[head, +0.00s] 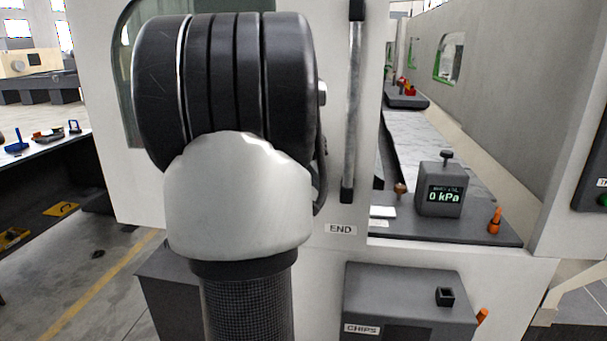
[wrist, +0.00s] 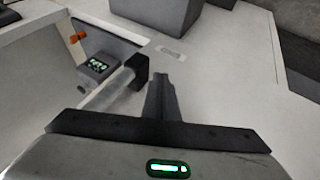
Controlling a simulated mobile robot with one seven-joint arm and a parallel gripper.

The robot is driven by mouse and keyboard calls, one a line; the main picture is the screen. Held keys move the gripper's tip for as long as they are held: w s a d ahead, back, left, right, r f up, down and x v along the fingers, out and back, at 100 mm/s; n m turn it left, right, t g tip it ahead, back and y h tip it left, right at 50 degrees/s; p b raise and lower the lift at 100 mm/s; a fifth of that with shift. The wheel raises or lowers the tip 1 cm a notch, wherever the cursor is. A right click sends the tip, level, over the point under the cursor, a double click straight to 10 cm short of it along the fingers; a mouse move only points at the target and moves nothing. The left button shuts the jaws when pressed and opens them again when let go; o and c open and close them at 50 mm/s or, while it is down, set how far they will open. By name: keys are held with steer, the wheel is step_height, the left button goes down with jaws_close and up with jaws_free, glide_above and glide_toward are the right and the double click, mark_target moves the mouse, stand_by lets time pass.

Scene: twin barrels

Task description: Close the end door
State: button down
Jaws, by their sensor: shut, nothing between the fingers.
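The end door (head: 335,150) is a white panel marked END (head: 340,229). It stands open, with a gap to its right that shows the machine's inside. Its handle (head: 353,100) is an upright grey bar with black mounts near the door's right edge. In the head view my arm covers much of the door, and my gripper is hidden. In the wrist view my gripper (wrist: 160,80) is shut and empty. It is just right of the handle (wrist: 113,90) and its black end mount (wrist: 138,66); whether they touch, I cannot tell.
Inside the opening, a dark gauge box (head: 441,198) reads 0 kPa, beside an orange knob (head: 495,221). A grey CHIPS box (head: 405,290) juts out below the door. A bench with tools (head: 45,133) stands at left. A grey wall rises at right.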

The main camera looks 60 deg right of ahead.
steer(key=s, duration=0.1)
steer(key=s+d, duration=0.1)
steer(key=shift+s+d+r, duration=0.15)
steer(key=shift+s+r, duration=0.05)
steer(key=shift+s, duration=0.1)
